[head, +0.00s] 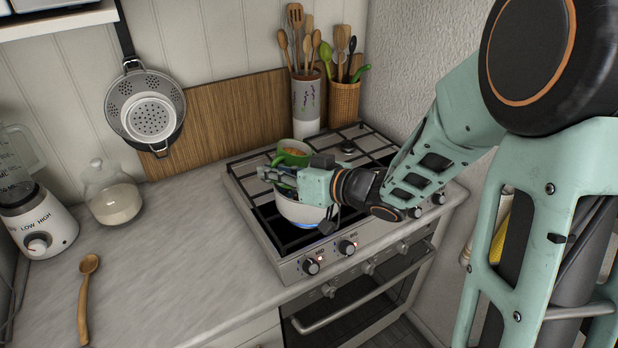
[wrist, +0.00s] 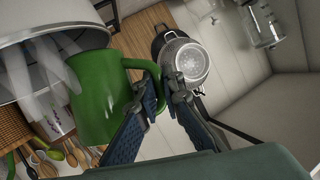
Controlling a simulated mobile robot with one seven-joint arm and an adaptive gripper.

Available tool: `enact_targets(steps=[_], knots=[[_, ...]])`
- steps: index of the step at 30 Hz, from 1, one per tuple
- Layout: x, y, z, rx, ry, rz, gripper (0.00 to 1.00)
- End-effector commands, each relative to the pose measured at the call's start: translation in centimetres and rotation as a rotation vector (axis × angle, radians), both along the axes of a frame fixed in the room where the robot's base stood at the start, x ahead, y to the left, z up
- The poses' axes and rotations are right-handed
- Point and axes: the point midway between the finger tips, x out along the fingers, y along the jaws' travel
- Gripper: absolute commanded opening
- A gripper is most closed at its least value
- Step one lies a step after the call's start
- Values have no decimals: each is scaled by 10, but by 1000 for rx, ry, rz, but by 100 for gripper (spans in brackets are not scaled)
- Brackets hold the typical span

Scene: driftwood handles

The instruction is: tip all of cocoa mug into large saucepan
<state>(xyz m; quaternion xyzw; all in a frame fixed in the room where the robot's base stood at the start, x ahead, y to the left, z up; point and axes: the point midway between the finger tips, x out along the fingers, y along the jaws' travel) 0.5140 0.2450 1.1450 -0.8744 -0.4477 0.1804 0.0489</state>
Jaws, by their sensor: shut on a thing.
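The green cocoa mug (head: 281,158) is over the back part of the large saucepan (head: 300,212) in the head view. A brown-orange colour shows inside its rim. My gripper (wrist: 163,88) is shut on the mug's handle, and the mug (wrist: 95,95) fills the left middle of the wrist view. The pale saucepan (wrist: 85,40) shows at the upper left there, close beside the mug, with whitish streaks inside. In the head view my gripper (head: 272,176) and wrist cover much of the saucepan's top, so its contents are hidden.
The saucepan stands on a front burner of the gas stove (head: 240,190). A utensil crock (head: 306,108) and a wicker holder (head: 343,105) stand behind. A glass jar (head: 113,195), a blender (head: 42,225) and a wooden spoon (head: 85,290) are left; the counter between is clear.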

Motion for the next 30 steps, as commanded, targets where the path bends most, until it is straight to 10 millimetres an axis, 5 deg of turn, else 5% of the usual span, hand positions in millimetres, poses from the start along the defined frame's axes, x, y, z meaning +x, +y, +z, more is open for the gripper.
enact_targets(steps=[15,30], knots=[[1,-3,-15,-239,-128,-27,0],[1,-4,34,-245,-129,-28,0]])
